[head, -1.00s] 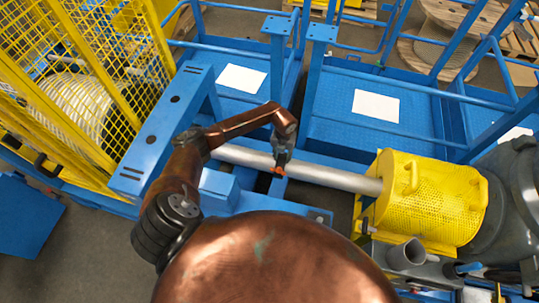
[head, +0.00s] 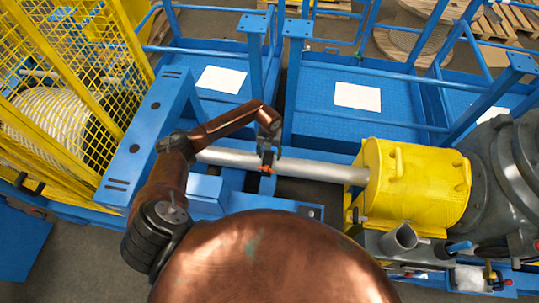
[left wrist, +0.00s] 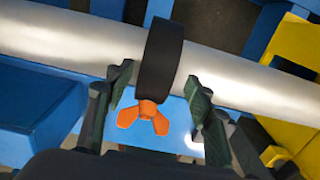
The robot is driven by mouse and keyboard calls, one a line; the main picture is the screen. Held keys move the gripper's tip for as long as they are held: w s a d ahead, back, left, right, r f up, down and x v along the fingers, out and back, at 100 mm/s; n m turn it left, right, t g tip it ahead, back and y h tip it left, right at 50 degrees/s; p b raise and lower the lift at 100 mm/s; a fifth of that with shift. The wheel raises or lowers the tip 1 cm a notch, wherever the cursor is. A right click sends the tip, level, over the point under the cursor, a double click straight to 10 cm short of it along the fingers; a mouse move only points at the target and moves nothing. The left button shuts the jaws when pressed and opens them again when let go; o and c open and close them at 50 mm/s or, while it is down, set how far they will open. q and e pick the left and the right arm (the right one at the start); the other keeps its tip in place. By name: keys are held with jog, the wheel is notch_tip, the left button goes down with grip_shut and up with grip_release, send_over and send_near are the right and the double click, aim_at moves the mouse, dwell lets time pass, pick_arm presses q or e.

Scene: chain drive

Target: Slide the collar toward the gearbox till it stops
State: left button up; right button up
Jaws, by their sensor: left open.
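The collar (left wrist: 161,58) is a black ring around the silver shaft (left wrist: 60,35), with an orange wing screw (left wrist: 146,117) on its near side. In the head view only the orange screw (head: 267,169) shows clearly; the ring is hard to make out beside my gripper. My left gripper (head: 268,160) is over the shaft. In the left wrist view my left gripper (left wrist: 157,92) is open, with one finger on each side of the collar and visible gaps. A large grey housing, perhaps the gearbox (head: 486,180), stands at the far right. My right gripper is not in view.
A blue upright frame (head: 140,140) and yellow mesh cage (head: 75,60) stand left. Blue railings and platforms lie behind. The shaft between collar and guard looks bare.

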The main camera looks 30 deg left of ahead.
pick_arm(q)
notch_tip(320, 180, up, 12)
jog(key=shift+f, duration=0.25)
jog(key=shift+r, duration=0.1)
dwell(0.5)
